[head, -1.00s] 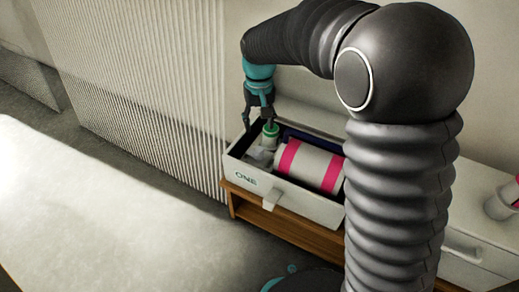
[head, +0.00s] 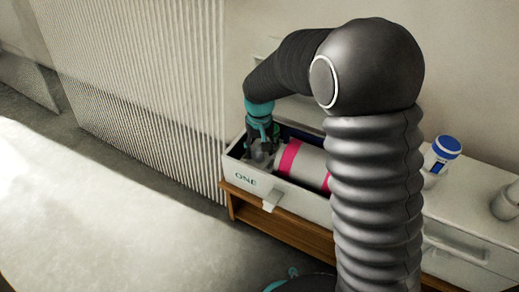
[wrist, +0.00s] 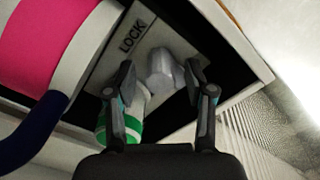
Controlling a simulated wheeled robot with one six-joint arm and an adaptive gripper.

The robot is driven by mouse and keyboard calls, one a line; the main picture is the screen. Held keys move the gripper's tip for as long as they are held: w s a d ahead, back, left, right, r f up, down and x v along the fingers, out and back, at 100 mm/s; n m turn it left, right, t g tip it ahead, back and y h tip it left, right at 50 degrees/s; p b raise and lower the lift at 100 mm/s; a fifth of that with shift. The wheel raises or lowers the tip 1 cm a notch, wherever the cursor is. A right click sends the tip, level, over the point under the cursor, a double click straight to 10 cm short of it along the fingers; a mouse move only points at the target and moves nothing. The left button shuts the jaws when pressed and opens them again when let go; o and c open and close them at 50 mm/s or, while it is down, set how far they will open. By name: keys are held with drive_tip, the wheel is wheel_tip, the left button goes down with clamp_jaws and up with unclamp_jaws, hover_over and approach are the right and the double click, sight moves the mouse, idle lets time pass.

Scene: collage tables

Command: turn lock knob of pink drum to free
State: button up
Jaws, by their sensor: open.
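The pink drum (head: 310,163), white with pink bands, lies in the open drawer marked ONE. It also shows at the upper left of the wrist view (wrist: 38,40). The pale grey lock knob (wrist: 163,68) sits on a light plate beside the drum, with the word LOCK printed near it. My gripper (wrist: 160,73) is open, with one finger on each side of the knob; I cannot tell whether either finger touches it. In the head view, my gripper (head: 261,148) is down inside the drawer's left end and partly hides the knob.
A green-and-white container (wrist: 137,112) stands close behind my left finger. The drawer's wall (head: 230,166) is near my gripper. A dark blue curved piece (wrist: 45,130) lies beside the drum. A blue-capped jar (head: 444,151) stands on the cabinet at right.

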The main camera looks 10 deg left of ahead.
sight(259, 148)
clamp_jaws()
drive_tip(key=shift+n+p, duration=0.3)
drive_tip(key=shift+n, duration=0.2)
unclamp_jaws()
wheel_tip(259, 148, up, 12)
idle(0.5)
idle(0.4)
